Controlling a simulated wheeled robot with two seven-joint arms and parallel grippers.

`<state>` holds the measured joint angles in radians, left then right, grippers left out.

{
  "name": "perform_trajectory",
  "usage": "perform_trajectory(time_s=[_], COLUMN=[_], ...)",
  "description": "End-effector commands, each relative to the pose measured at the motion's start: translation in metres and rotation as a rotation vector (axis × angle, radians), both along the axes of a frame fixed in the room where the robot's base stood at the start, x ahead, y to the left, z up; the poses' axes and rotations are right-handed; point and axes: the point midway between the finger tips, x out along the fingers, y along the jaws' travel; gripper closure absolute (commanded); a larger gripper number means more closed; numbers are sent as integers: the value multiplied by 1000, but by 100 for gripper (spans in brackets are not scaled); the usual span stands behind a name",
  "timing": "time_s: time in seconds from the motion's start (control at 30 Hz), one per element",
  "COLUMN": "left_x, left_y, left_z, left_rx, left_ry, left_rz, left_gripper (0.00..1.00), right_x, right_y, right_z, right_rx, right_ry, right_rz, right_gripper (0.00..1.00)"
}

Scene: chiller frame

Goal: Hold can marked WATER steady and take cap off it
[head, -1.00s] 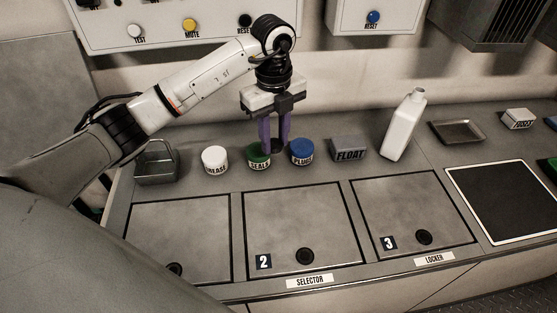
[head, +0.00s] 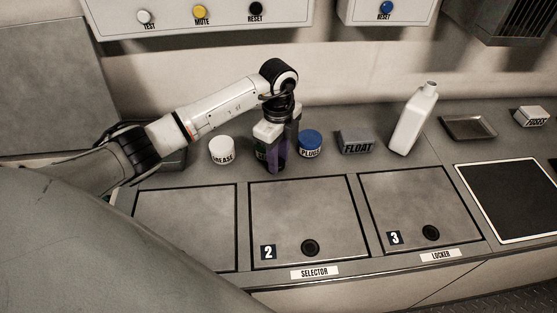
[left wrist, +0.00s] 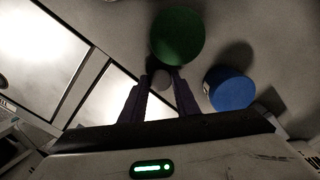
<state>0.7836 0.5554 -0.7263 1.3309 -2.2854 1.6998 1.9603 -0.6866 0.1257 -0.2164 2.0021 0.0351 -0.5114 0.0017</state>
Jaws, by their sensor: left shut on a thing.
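No can marked WATER can be read in either view. My left gripper (head: 276,163) points down at the counter, in front of the green can (head: 261,152) and left of the blue PLUGS can (head: 310,145). The green lid (left wrist: 177,36) is just beyond the fingertips, and the blue lid (left wrist: 231,89) is to the right. My right gripper is not in view.
The white GREASE can (head: 222,151) stands left of the gripper. The grey FLOAT box (head: 356,142), white bottle (head: 413,119) and shallow tray (head: 468,128) stand to the right. Flat hatches (head: 306,220) fill the front of the counter. A button panel (head: 200,16) hangs above.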

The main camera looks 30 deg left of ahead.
Motion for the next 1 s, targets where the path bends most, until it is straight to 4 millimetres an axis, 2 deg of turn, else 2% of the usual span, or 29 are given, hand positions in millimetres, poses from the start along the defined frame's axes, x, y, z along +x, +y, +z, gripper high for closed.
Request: perform_trajectory(time_s=[0.03, 0.1, 0.43, 0.47, 0.57, 0.87, 1.0], left_x=[-1, 0, 0, 0, 0, 0, 1], left_y=[0, 0, 0, 0, 0, 0, 0], left_z=[-8, -11, -15, -15, -14, -13, -1], left_rx=[0, 0, 0, 0, 0, 0, 0], left_ry=[2, 0, 0, -1, -1, -1, -4], left_rz=[0, -1, -1, -1, -1, -1, -1], left_gripper=[99, 99, 99, 70, 53, 53, 53], right_x=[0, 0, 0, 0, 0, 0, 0], right_y=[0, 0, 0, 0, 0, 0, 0], right_z=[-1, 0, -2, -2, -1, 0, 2], right_rx=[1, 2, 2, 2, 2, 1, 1], right_ry=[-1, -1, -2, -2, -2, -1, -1], right_rz=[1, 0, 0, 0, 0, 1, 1], right_gripper=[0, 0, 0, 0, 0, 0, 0])
